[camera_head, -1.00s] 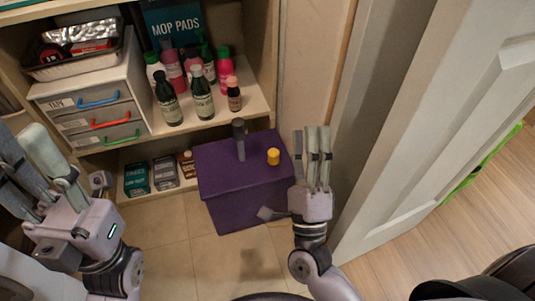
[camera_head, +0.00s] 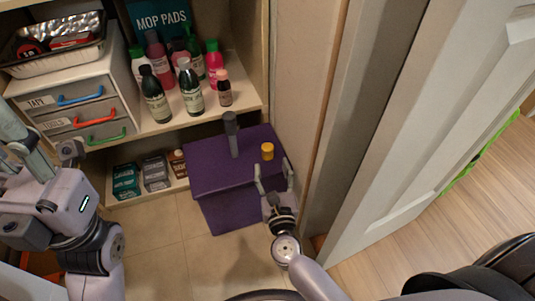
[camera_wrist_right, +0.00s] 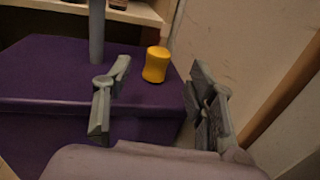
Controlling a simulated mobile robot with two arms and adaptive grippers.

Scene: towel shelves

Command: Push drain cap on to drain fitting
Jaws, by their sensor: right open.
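A small yellow cap (camera_head: 267,151) stands on top of a purple box (camera_head: 238,173), near its right side. A grey upright pipe (camera_head: 231,134), apparently the drain fitting, rises from the box to the left of the cap. My right gripper (camera_head: 272,168) is open and empty at the front right of the box, short of the cap. In the right wrist view the cap (camera_wrist_right: 156,64) shows beyond and between the two open fingers, and the pipe (camera_wrist_right: 97,32) is at upper left. My left gripper (camera_head: 18,148) is at the left edge, its fingers partly cut off.
Shelves with several bottles (camera_head: 190,90) and a drawer unit (camera_head: 85,115) stand behind and left of the box. Small boxes (camera_head: 154,172) sit on the bottom shelf. A wall and an open white door (camera_head: 430,130) bound the right side.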

